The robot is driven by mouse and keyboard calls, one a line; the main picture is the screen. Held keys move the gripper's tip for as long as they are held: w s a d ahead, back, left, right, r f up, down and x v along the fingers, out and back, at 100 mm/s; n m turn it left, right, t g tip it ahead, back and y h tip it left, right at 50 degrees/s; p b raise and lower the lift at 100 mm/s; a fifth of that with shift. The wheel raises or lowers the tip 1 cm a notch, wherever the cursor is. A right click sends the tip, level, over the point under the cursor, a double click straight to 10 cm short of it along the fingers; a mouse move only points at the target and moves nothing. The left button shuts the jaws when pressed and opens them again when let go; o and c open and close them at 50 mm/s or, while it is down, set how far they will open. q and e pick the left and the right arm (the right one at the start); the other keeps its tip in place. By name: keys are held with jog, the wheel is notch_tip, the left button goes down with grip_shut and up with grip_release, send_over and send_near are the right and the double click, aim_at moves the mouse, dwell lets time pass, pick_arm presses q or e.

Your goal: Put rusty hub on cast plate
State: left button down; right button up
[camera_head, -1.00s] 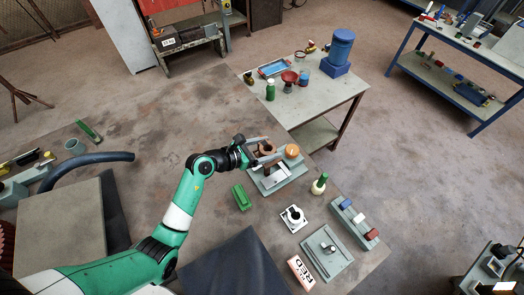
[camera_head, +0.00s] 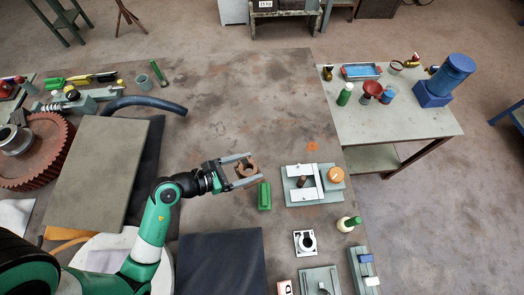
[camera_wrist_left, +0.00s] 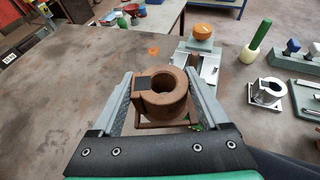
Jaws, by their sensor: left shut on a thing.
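The rusty hub (camera_head: 247,172) is a brown ring with a central bore and a square flange below it. My left gripper (camera_head: 252,167) is shut on it, and the hub appears upright between the fingers, above the table. In the left wrist view the hub (camera_wrist_left: 172,112) sits between both jaws (camera_wrist_left: 160,80), with its bore facing up. A large flat grey-brown plate (camera_head: 95,165) lies on a dark mat at the left of the table; it may be the cast plate, but I cannot be sure. My right gripper is not in view.
A green block (camera_head: 264,196) lies close right of the hub. A fixture with a white bracket (camera_head: 302,193), a brown post and an orange knob (camera_head: 334,174) stands further right. A dark hose (camera_head: 145,101) and red gear (camera_head: 35,150) flank the plate. Bare table lies behind the gripper.

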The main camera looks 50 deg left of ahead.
pick_arm(q)
jog(key=shift+s, duration=0.15)
jog(key=w+a+f+b, duration=0.1)
jog(key=w+f+b, duration=0.1)
jog(key=w+f, duration=0.1)
jog(key=w+a+f+b, duration=0.2)
jog(key=w+f, duration=0.1)
jog(key=w, duration=0.2)
jog(key=w+a+f+b, duration=0.1)
jog(key=w+f+b, duration=0.1)
jog(key=w+f, duration=0.1)
jog(key=shift+w+a+f, duration=0.15)
jog(key=shift+w+a, duration=0.25)
jog(key=shift+w, duration=0.5)
jog(key=f+b, duration=0.1)
jog(key=f, duration=0.1)
jog(key=f+b, duration=0.1)
jog(key=shift+w+a+f+b, duration=0.2)
jog(key=shift+w+f+b, duration=0.1)
jog(key=shift+b, duration=0.05)
jog(key=shift+s+f, duration=0.1)
jog(key=shift+f, duration=0.1)
jog(key=shift+r, duration=0.15)
grip_release()
jog(key=shift+f, duration=0.2)
